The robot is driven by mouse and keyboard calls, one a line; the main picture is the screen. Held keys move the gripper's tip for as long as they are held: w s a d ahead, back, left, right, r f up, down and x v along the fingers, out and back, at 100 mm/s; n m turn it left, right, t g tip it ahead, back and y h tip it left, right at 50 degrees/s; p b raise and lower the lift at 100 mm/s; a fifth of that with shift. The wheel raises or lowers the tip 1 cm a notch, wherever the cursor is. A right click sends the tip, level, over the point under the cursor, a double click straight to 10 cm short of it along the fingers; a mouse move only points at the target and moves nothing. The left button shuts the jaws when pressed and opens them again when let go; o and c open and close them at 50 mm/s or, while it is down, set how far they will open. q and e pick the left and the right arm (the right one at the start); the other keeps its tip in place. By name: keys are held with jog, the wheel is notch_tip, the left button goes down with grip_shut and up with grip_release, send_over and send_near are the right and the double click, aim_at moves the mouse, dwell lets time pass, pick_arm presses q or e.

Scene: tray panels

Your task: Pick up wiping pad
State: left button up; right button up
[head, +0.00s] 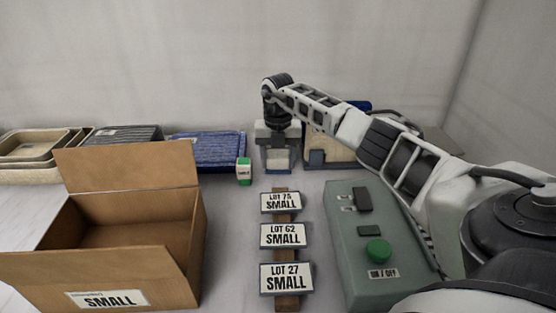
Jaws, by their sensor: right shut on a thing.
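My right gripper (278,163) points down at the back of the table, just right of the middle in the head view. It is shut on a small pale block, which I take for the wiping pad (278,154); the fingers cover its sides. I cannot tell whether the pad touches the table. My left gripper is not in view.
An open cardboard box (185,280) marked SMALL stands at front left. Nested trays (33,150) and blue panels (208,152) lie behind it, with a small green-and-white item (243,171) nearby. Lot signs (282,235) stand centrally; a green control box (350,263) is right. A beige panel (330,148) stands beside the gripper.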

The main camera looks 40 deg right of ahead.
aim_at(278, 156)
jog(key=shift+r, duration=0.45)
notch_tip(278, 156, up, 2)
jog(key=shift+r, duration=0.2)
jog(key=s+a+r, duration=0.9)
jog(key=a, duration=0.1)
jog(key=shift+a+r, duration=0.4)
jog(key=shift+o, duration=0.7)
